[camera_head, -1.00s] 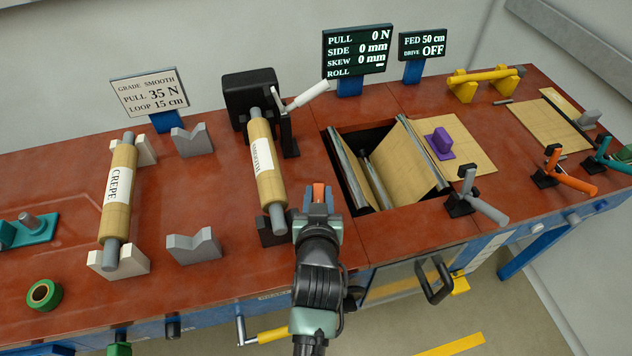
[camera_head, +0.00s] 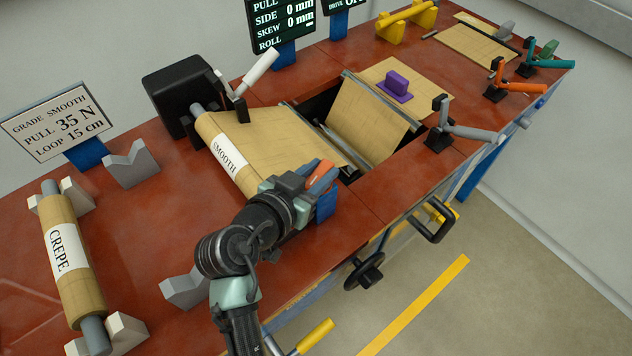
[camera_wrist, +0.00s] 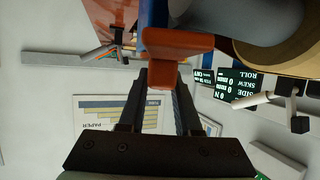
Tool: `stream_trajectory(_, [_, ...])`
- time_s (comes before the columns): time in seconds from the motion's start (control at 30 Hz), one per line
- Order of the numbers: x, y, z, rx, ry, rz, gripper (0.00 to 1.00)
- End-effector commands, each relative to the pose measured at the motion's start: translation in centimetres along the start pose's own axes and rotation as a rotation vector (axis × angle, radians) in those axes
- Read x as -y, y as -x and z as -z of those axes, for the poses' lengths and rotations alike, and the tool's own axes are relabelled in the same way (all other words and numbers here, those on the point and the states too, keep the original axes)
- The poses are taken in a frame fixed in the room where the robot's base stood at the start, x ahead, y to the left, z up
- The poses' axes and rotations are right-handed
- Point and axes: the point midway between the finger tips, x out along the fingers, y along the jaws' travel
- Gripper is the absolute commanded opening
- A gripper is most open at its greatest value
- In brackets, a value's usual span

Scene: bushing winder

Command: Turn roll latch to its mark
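The roll latch is an orange lever (camera_head: 320,172) on a blue mount (camera_head: 327,206), at the front end of the SMOOTH roll (camera_head: 226,160). My gripper (camera_head: 309,178) is at the lever, and its wrist hides part of it and the roll's front end. In the wrist view, the orange lever (camera_wrist: 172,60) reaches down between the two black fingers of my gripper (camera_wrist: 163,88), which appear closed against its sides. I cannot make out the mark. The dark display (camera_head: 286,22) has a ROLL line with no readable value beside it.
Brown paper (camera_head: 275,135) spans from the roll to the open pit. A white-handled lever (camera_head: 258,70) stands behind the roll. The CREPE roll (camera_head: 75,275) rests on white cradles at left. A grey cradle (camera_head: 186,290) stands beside my arm. A grey-handled lever (camera_head: 470,131) is right.

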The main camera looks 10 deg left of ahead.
Motion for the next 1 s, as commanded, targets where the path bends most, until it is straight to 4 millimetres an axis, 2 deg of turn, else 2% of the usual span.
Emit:
stream_trajectory(0.03, [0.35,-0.23,-0.45,-0.003,-0.018,-0.030,0.00])
stream_trajectory(0.5, [0.11,-0.11,-0.21,0.003,-0.121,-0.287,0.00])
stream_trajectory(1.0, [-0.01,-0.06,-0.13,0.007,-0.139,-0.333,0.00])
